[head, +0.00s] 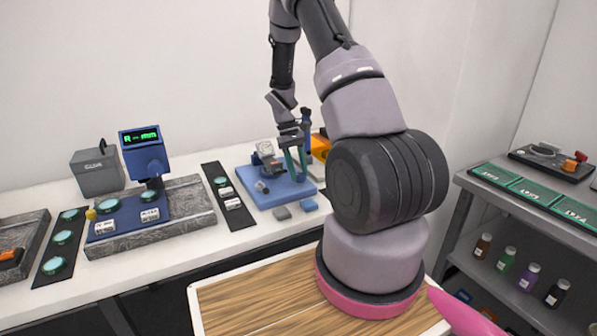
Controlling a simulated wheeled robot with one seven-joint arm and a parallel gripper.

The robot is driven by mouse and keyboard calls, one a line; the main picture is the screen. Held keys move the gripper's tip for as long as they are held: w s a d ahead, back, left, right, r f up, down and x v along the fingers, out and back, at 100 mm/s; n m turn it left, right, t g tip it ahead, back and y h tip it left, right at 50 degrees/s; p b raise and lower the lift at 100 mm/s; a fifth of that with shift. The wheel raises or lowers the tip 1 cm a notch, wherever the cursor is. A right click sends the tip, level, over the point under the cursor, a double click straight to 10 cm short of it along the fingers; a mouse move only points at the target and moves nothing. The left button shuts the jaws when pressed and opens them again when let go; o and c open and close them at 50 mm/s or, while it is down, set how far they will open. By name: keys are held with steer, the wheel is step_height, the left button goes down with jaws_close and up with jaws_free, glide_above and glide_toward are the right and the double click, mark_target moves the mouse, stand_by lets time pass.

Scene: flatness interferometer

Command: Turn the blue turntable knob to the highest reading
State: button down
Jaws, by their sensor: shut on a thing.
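My gripper (296,162) is at the right part of a blue base plate (280,193) on the bench, its green fingers pointing down. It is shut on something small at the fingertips. That thing is too small and too covered to make out, so I cannot tell if it is the blue turntable knob. A dial gauge with a white face (265,147) stands just left of the fingers. A small grey-blue part (261,187) sits at the plate's front left. The gauge reading is too small to read.
A black strip (228,195) lies between. A shelf rack (470,215) stands at right.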

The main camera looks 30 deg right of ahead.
stand_by(0.3)
steer(key=shift+c, duration=1.9)
jaws_free()
steer(key=shift+r, duration=0.1)
steer(key=d+v, duration=0.1)
steer(key=v, duration=0.9)
steer(key=shift+w+a+r, duration=0.2)
steer(key=shift+a+r, duration=0.1)
steer(key=shift+a, duration=0.2)
